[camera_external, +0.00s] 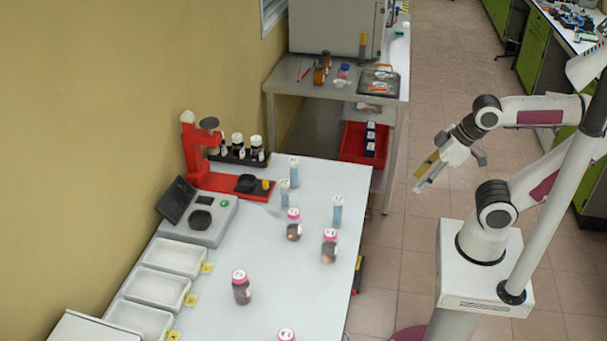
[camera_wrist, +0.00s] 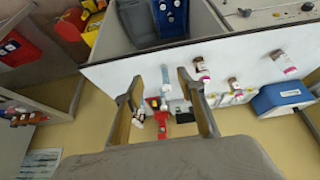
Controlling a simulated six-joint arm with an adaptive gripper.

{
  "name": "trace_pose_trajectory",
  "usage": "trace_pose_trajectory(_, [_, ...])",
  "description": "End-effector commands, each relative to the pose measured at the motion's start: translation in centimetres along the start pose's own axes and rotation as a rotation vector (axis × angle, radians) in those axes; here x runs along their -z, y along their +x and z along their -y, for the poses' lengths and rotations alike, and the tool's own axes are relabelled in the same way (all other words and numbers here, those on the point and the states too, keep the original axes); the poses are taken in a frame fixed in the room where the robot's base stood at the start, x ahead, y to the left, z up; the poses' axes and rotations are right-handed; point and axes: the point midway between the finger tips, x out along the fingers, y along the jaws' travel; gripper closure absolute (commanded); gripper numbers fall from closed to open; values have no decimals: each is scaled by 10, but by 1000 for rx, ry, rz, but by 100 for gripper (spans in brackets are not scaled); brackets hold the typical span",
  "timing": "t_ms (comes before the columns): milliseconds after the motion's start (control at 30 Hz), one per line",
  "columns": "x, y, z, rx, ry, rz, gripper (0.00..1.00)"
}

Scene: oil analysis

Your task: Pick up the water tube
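Three slim tubes with light-blue contents and white caps stand upright on the white table: one at the back (camera_external: 294,172), one just in front of it (camera_external: 285,193), and one near the right edge (camera_external: 337,210). I cannot tell which is the water tube. My gripper (camera_external: 420,180) is off the table's right side, in the air, apart from all the tubes. In the wrist view, my gripper (camera_wrist: 158,80) has its two fingers spread with nothing held between them. A light-blue tube (camera_wrist: 165,76) shows far beyond the fingers there.
Several pink-capped jars (camera_external: 329,246) stand on the table (camera_external: 265,310). A red stand (camera_external: 196,160), a black rack of dark bottles, a grey scale (camera_external: 219,220) and white trays (camera_external: 158,290) line the left side. A shelf with a red bin (camera_external: 352,145) stands behind.

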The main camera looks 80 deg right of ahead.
Motion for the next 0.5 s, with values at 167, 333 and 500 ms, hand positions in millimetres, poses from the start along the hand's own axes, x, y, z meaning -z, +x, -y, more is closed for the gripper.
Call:
trace_pose_trajectory(167, [21,10,-18,-54,-12,-30,61])
trace_pose_trajectory(333, [53,25,-45,-133,-44,-82,61])
trace_pose_trajectory(500, [88,42,-74,-208,-98,-139,61])
